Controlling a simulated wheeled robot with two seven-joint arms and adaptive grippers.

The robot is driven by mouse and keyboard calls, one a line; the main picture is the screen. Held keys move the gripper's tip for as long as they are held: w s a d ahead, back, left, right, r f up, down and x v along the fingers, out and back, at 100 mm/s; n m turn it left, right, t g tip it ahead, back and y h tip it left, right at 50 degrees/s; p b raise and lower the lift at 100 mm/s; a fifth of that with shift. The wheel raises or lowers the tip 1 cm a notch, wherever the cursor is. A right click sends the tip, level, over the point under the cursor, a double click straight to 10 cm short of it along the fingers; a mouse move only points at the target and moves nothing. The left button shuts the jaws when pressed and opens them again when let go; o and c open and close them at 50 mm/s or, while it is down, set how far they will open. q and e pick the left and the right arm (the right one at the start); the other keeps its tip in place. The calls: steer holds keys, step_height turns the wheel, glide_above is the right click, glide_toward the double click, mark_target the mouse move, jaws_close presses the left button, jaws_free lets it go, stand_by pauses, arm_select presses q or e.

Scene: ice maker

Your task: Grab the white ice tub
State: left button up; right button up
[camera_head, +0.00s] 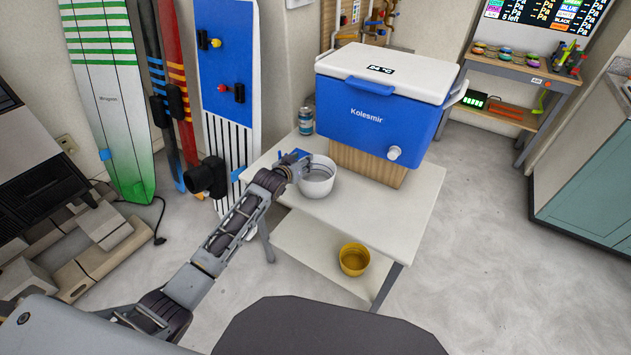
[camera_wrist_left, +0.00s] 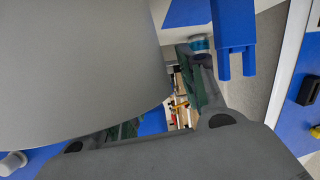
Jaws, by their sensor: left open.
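The white ice tub (camera_head: 318,182) stands upright on the white table, in front of the blue cooler. My left gripper (camera_head: 296,166) is at the tub's left rim in the head view. It is open. In the left wrist view the tub (camera_wrist_left: 75,70) fills the upper left as a large grey curved wall. It hides most of one finger, while the other finger (camera_wrist_left: 206,88) shows to its right. I cannot tell whether the fingers touch the tub. My right gripper is not in view.
The blue cooler (camera_head: 365,113) with a white lid sits on a wooden block (camera_head: 368,163). A can (camera_head: 306,121) stands behind the tub. A blue part (camera_wrist_left: 234,35) is close to my finger. A yellow bucket (camera_head: 354,259) is on the lower shelf (camera_head: 305,250). The tabletop (camera_head: 395,210) is clear at front right.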

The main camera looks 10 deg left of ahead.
arm_select(q)
steer(key=shift+c, duration=0.2)
jaws_close()
steer(key=shift+r, duration=0.15)
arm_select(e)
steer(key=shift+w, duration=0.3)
arm_select(q)
steer(key=shift+r, duration=0.5)
step_height(320, 180, up, 9)
steer(key=p, duration=0.1)
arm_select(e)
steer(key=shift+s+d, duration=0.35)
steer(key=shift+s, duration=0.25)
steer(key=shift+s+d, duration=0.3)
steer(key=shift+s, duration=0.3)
